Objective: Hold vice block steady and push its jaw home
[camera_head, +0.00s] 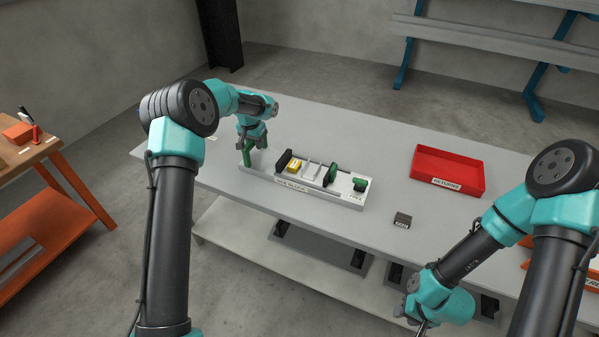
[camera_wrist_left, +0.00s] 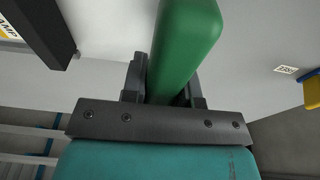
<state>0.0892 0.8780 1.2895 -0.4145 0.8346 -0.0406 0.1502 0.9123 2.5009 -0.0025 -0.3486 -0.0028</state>
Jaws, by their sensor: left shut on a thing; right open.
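The vice block (camera_head: 262,180) is a long pale base with a label on its front side, lying on the grey table. A green upright handle (camera_head: 247,158) stands at its left end. My left gripper (camera_head: 252,143) is shut on this handle; the left wrist view shows the green bar (camera_wrist_left: 185,45) between the fingers. Along the base are a dark plate (camera_head: 283,160), a yellow-topped block (camera_head: 294,167), pale upright ribs (camera_head: 311,171), a dark and green plate (camera_head: 330,175) and a green knob (camera_head: 360,184). I cannot tell which part is the jaw. My right gripper (camera_head: 420,326) is open and empty, low at the front, away from the block.
A red tray (camera_head: 447,183) with a label stands to the right on the table. A small dark labelled block (camera_head: 402,220) lies near the front edge. The table between block and tray is clear. An orange bench (camera_head: 40,185) stands at far left.

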